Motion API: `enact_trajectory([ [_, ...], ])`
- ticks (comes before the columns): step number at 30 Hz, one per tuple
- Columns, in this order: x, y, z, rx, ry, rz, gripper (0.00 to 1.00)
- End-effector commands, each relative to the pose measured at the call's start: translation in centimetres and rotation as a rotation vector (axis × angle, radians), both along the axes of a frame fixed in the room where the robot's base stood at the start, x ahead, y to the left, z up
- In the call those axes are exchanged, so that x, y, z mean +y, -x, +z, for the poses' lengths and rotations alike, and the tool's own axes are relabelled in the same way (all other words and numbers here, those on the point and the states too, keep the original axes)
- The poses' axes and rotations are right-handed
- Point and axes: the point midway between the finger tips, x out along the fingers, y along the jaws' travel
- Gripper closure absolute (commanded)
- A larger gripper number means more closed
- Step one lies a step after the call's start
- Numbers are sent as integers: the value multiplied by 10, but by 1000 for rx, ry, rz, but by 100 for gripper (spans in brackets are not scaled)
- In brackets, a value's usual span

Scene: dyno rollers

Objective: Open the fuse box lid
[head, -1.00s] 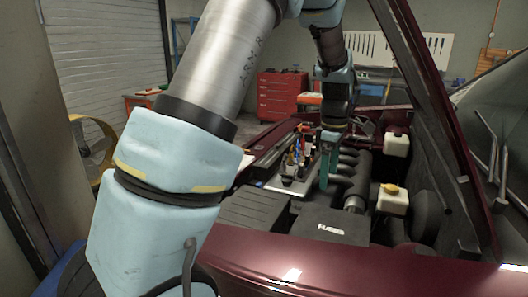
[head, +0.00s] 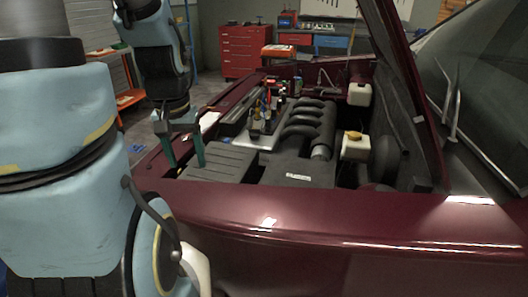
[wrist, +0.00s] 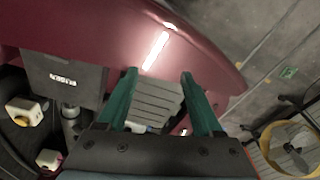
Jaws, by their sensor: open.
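The fuse box (head: 275,174) is a flat dark box with a small white label, at the front of the car's engine bay. Its lid looks shut. In the wrist view the fuse box (wrist: 45,70) is at the upper left, with its label reading as fuses. My gripper (head: 183,150) has green fingers, spread apart and empty. It is left of the fuse box, over or near the ribbed dark cover. In the wrist view my gripper (wrist: 158,78) frames that cover, and the fuse box lies outside its left finger.
The ribbed cover (head: 220,160) sits left of the fuse box. Behind are several tools on a tray (head: 262,128) and the black engine manifold (head: 312,125). The raised hood (head: 408,90) stands at the right. The dark red front panel (head: 330,220) runs along the near edge.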

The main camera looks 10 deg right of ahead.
Motion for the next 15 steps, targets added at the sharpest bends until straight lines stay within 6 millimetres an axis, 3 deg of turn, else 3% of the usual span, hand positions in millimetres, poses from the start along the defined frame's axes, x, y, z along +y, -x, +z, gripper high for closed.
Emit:
enact_trajectory([
  [5,-69,-28,-26,33,-57,-543,54],
  [7,-107,-36,-34,47,-81,-825,55],
  [12,-192,-38,-46,67,-119,-1428,55],
  [15,-226,-34,-48,71,-130,-1672,55],
])
